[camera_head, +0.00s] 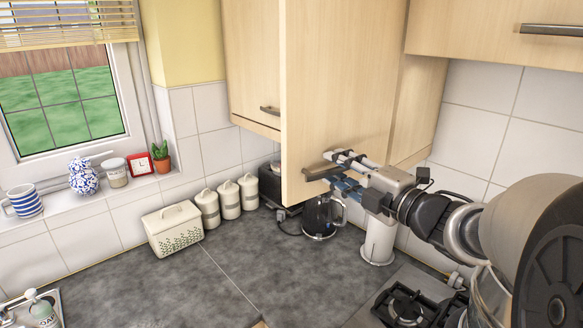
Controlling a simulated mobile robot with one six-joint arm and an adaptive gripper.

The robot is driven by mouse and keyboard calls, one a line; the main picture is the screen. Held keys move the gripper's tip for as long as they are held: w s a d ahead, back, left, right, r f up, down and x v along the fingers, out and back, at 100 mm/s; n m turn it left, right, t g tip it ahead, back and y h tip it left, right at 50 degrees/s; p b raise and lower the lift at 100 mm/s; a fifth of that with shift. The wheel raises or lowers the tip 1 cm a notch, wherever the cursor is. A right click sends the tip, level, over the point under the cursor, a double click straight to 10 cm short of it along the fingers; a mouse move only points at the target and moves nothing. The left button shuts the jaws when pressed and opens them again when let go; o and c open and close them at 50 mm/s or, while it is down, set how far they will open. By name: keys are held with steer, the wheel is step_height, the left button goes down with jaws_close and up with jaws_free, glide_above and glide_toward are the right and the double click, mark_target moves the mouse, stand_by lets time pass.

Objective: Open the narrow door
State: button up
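The narrow door (333,75) is a tall pale wood cabinet door in the upper middle. It appears to stand partly open, its left edge jutting out in front of the cabinet beside it. Its dark bar handle (318,173) is low on the panel, near that left edge. My gripper (337,169) reaches in from the right at the handle. Its two fingers look spread, one above and one below the handle's right end. I cannot tell whether they touch it. The inside of the cabinet is hidden behind the door.
Another wall cabinet (252,70) is at the left, and one (490,28) is at the upper right. Below are a glass coffee pot (322,222), white canisters (228,200), a bread box (174,230) and a gas hob (407,303). The middle worktop (245,262) is clear.

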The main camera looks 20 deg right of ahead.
steer(key=v, duration=1.2)
